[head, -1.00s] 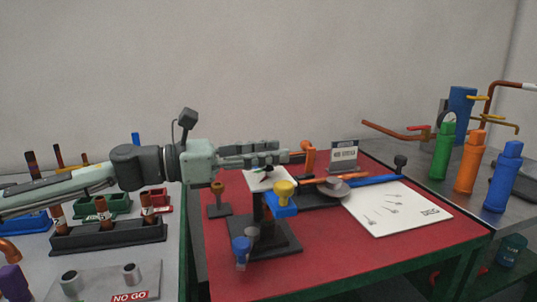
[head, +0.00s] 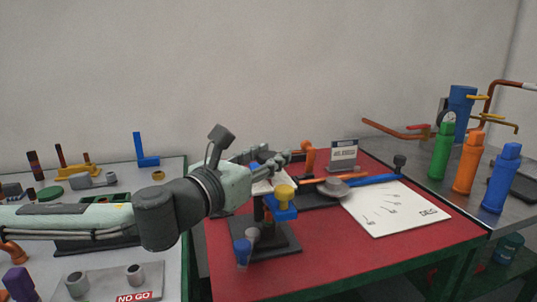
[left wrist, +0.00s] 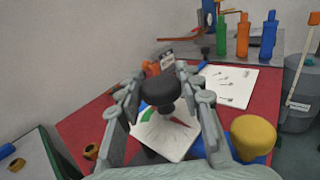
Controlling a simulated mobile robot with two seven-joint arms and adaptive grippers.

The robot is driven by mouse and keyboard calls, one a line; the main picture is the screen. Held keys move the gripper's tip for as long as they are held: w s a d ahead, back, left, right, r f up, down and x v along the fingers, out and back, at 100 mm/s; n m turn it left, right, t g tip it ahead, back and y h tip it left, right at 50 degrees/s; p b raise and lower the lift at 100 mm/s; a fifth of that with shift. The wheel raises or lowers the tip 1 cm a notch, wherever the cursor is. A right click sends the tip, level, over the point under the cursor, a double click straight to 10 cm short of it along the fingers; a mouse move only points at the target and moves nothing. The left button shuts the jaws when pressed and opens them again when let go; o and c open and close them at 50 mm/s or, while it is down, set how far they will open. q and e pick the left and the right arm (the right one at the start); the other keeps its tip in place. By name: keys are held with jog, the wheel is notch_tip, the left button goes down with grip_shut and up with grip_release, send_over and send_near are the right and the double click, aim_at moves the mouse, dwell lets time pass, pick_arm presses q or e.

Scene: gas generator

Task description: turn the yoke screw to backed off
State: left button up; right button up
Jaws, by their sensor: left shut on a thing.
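A black round-headed knob (left wrist: 160,88), which looks like the yoke screw's head, stands over a white dial plate (left wrist: 168,140) with a green sector in the left wrist view. My left gripper (left wrist: 159,80) is shut on this knob, with a finger on either side. In the head view my left gripper (head: 276,160) is above the black stand (head: 268,240), and its fingers hide most of the knob and plate. A yellow knob (head: 285,191) on a blue block (head: 282,213) is close beside the gripper; the yellow knob also shows in the left wrist view (left wrist: 254,138). My right gripper is not in view.
The stand is on a red-topped table (head: 350,256). A white DEG card (head: 395,210) lies to its right, with an orange hook-shaped part (head: 307,158) behind. Green, orange and blue bottles (head: 500,180) stand on the right bench. A grey bench with several parts is at left.

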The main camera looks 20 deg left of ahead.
aim_at(269, 155)
pick_arm(q)
jog(key=shift+n+y, duration=0.5)
jog(key=shift+y, duration=0.3)
jog(key=o, duration=1.2)
notch_tip(269, 155, up, 10)
